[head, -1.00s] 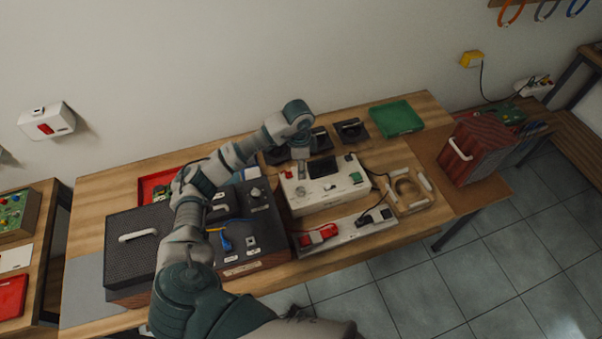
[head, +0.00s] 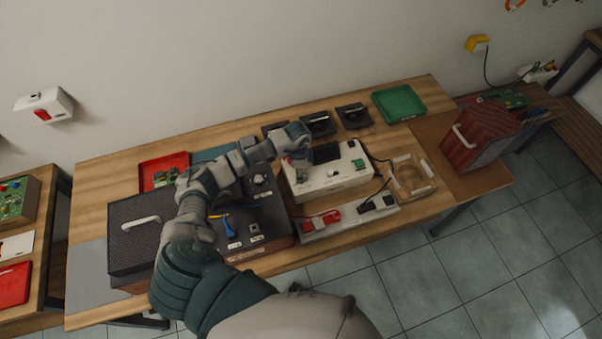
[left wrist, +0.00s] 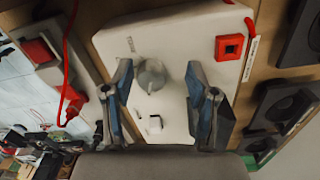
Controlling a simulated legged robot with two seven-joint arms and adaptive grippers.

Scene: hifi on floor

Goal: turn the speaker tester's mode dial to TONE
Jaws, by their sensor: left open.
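The speaker tester is a white box (head: 335,182) with a dark screen, near the middle of the bench in the head view. My left gripper (head: 300,160) is over its left end and hides part of its top there. In the left wrist view the tester's white panel (left wrist: 175,38) carries a round grey dial (left wrist: 152,75). The open fingers of my left gripper (left wrist: 159,68) are on either side of the dial, which is closer to the left finger in the picture. Contact cannot be told. The dial's mode marking is not readable. My right gripper is not in view.
A power strip (head: 350,219) with red and black plugs lies in front. A dark unit (head: 262,225) stands left. Black speakers (head: 318,124) and a green tray (head: 398,103) are behind.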

